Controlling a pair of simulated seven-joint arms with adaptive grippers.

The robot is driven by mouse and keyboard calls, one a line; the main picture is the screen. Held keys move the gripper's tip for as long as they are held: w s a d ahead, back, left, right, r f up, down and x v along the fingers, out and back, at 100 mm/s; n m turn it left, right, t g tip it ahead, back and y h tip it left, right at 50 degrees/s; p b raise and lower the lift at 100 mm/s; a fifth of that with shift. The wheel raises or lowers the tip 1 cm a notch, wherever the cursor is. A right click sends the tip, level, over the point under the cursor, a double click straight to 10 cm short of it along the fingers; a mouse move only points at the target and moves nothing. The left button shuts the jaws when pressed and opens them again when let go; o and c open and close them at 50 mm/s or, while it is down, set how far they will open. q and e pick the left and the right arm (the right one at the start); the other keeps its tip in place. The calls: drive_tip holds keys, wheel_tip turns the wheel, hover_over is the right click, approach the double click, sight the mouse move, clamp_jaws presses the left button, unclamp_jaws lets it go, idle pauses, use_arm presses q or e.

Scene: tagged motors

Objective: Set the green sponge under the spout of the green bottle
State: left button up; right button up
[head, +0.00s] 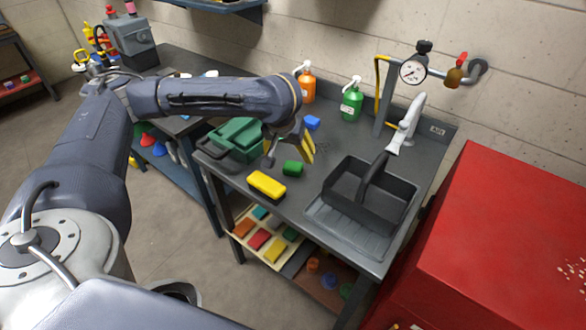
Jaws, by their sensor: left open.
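The green sponge (293,168) is a small block lying on the dark grey bench top (300,205). The green bottle (351,104) stands upright near the back of the bench, with a white pump spout pointing left. The sponge lies in front and to the left of the bottle, well apart from it. My left gripper (289,158) is open and empty, with its fingers spread just above and behind the green sponge. Whether a finger touches the sponge I cannot tell. My right gripper is not in view.
A yellow sponge (267,184) lies left of the green sponge. A blue block (312,122) lies behind the gripper. An orange bottle (308,86) stands left of the green bottle. A red cabinet (500,230) stands right.

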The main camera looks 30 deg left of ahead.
sight(293, 165)
use_arm(q)
drive_tip(key=v, duration=0.5)
drive_tip(key=shift+w+a+x, duration=0.1)
drive_tip(key=shift+a+x, duration=0.05)
drive_tip(key=shift+x, duration=2.7)
drive_tip(key=shift+w+a+x, duration=0.1)
drive_tip(key=shift+a+x, duration=0.05)
drive_tip(key=shift+x, duration=2.75)
drive_tip(key=shift+a+x, duration=0.15)
drive_tip(key=shift+x, duration=2.7)
drive_tip(key=shift+r, duration=0.15)
drive_tip(key=c, duration=1)
drive_tip(key=shift+r, duration=0.1)
drive_tip(key=shift+c, duration=0.2)
